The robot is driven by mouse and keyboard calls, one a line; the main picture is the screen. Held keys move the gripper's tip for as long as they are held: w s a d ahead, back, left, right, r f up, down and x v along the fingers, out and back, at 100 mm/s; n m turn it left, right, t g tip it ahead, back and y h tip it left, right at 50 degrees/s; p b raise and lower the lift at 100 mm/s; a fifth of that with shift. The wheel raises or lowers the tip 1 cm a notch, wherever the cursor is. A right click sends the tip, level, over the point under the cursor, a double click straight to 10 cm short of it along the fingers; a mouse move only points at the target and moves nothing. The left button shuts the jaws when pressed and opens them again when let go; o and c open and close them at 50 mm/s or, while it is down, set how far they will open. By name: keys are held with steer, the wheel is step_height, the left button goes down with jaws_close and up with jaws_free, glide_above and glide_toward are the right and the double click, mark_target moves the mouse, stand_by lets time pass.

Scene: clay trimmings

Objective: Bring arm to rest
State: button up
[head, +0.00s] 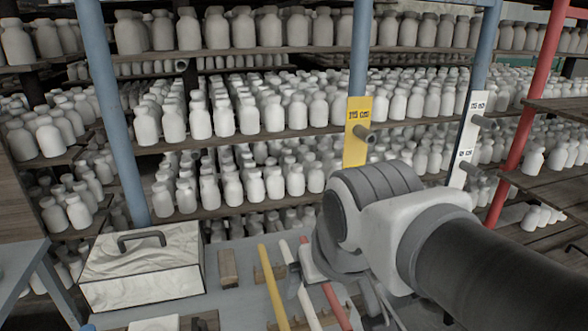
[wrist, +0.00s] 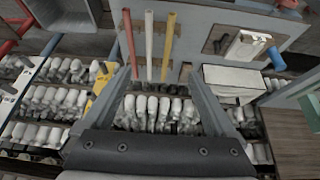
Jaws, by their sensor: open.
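My arm reaches in from the right edge of the head view, over the right end of the grey table. My gripper (wrist: 157,74) shows in the wrist view with its two grey fingers wide apart and nothing between them. In the head view the gripper is mostly hidden behind my wrist. In the wrist view a red rod (wrist: 129,42), a white rod (wrist: 149,45) and a yellow rod (wrist: 168,46) lie beyond the fingertips. No contact with them shows.
The grey table (head: 238,245) carries a pale lidded box (head: 142,272) with a dark handle and a small wooden block (head: 228,268). Racks of white bottles (head: 245,115) stand behind, with blue posts (head: 108,110) and a red post (head: 520,130). Yellow (head: 357,140) and white (head: 467,140) signs hang there.

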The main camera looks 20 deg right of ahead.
steer(key=shift+s+f, duration=0.15)
steer(key=shift+s, duration=0.45)
steer(key=shift+s+f, duration=0.15)
steer(key=shift+s, duration=0.4)
